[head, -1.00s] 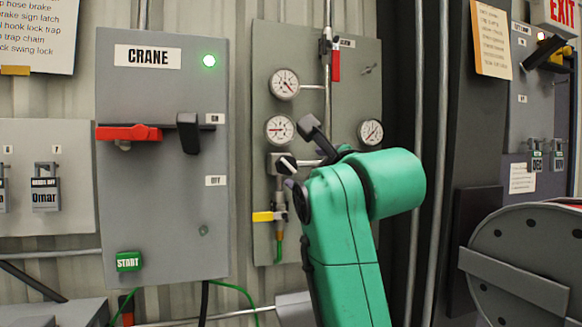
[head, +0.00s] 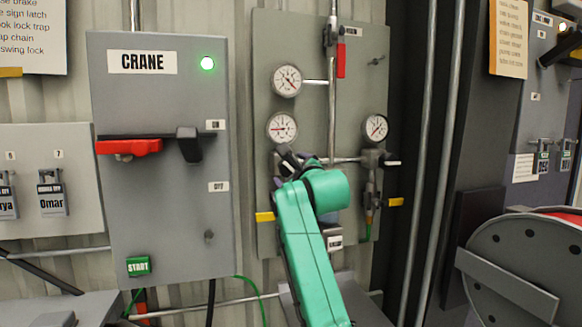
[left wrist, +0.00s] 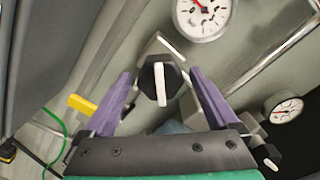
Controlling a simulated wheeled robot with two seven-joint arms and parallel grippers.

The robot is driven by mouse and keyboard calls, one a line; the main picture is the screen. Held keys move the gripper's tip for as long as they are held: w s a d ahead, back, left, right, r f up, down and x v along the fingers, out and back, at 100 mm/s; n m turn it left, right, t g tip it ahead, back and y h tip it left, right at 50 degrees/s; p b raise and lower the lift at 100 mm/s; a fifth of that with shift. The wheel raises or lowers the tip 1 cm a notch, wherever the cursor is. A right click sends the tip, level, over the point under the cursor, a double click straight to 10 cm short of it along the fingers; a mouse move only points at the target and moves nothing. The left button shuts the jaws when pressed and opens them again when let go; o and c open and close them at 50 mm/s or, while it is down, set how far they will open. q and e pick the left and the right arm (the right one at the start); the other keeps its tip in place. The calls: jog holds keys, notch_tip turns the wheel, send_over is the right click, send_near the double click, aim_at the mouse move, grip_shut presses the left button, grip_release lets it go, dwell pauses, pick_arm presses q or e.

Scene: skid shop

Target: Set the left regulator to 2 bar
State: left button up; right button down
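The left regulator's black knob with a white pointer bar (left wrist: 160,82) is in the middle of the left wrist view. My left gripper (left wrist: 160,76) is open, with one purple finger on each side of the knob and a gap on both sides. Whether the fingertips reach past the knob's face is unclear. In the head view my left gripper (head: 288,160) is at the left regulator, and my green arm hides most of it. The left gauge (head: 282,128) sits just above; its reading is too small to tell. My right gripper is not in view.
The right regulator (head: 374,158) and its gauge (head: 375,127) are on the same panel, with an upper gauge (head: 287,80). Yellow valve handles (head: 265,217) hang below. A pipe with a red handle (head: 340,60) runs between. The crane switch box (head: 160,220) stands left.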

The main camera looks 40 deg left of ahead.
pick_arm(q)
jog(key=c, duration=1.2)
jog(key=shift+f+m+b, duration=0.1)
jog(key=shift+m+b, duration=0.7)
jog(key=shift+b, duration=0.35)
jog(key=shift+s+f+m+b, duration=0.1)
jog(key=shift+m+b, duration=1.1)
jog(key=shift+b, duration=0.05)
jog(key=m+b, duration=0.2)
jog(key=m, duration=0.1)
jog(key=shift+m+b, duration=0.3)
jog(key=shift+b, duration=0.1)
jog(key=shift+r+m+b, duration=0.2)
jog(key=shift+m+b, duration=0.25)
jog(key=shift+m, duration=0.35)
jog(key=shift+r+m+b, duration=0.15)
jog(key=shift+m+b, duration=0.3)
jog(key=shift+m, duration=0.35)
jog(key=o, duration=1.4)
jog(key=shift+d, duration=0.1)
